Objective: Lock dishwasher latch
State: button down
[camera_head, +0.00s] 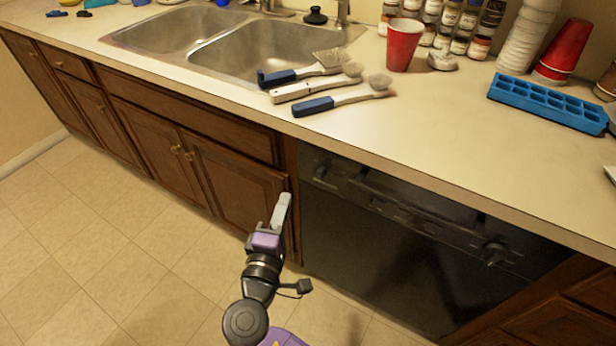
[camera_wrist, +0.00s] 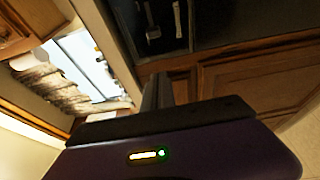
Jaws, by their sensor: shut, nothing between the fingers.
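The black dishwasher (camera_head: 400,270) is built in under the counter, and its door looks closed. Its control panel has a small raised lever-like part (camera_head: 324,173) at the left end and a round knob (camera_head: 493,253) towards the right. I cannot tell for sure which part is the latch or how it is set. My gripper (camera_head: 285,200) is shut and empty, in front of the wooden cabinet just left of the dishwasher, apart from the panel. In the wrist view my fingers (camera_wrist: 157,92) point towards the wooden frame beside the dark dishwasher front (camera_wrist: 205,20).
The counter edge (camera_head: 350,148) overhangs the dishwasher. On the counter lie several brushes (camera_head: 345,98), a red cup (camera_head: 403,45) and a blue ice tray (camera_head: 545,103), beside a double sink (camera_head: 262,52). The tiled floor (camera_head: 110,240) at left is clear.

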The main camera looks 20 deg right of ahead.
aim_at(328, 171)
jog(key=shift+w, duration=0.1)
jog(key=x, duration=0.9)
jog(key=shift+w+d, duration=0.15)
jog(key=shift+d+f, duration=0.1)
jog(key=shift+d, duration=0.2)
jog(key=shift+s+d+p, duration=0.25)
jog(key=shift+s+d, duration=0.25)
jog(key=shift+s, duration=0.25)
jog(key=shift+s+d+p, duration=0.25)
jog(key=shift+s+d, duration=0.25)
jog(key=shift+s, duration=0.25)
jog(key=shift+s+d+p, duration=0.2)
jog(key=shift+s+d, duration=0.4)
jog(key=shift+s, duration=0.2)
jog(key=shift+s+d+p, duration=0.15)
jog(key=shift+s+d, duration=0.4)
jog(key=shift+s, duration=0.25)
jog(key=shift+d, duration=0.15)
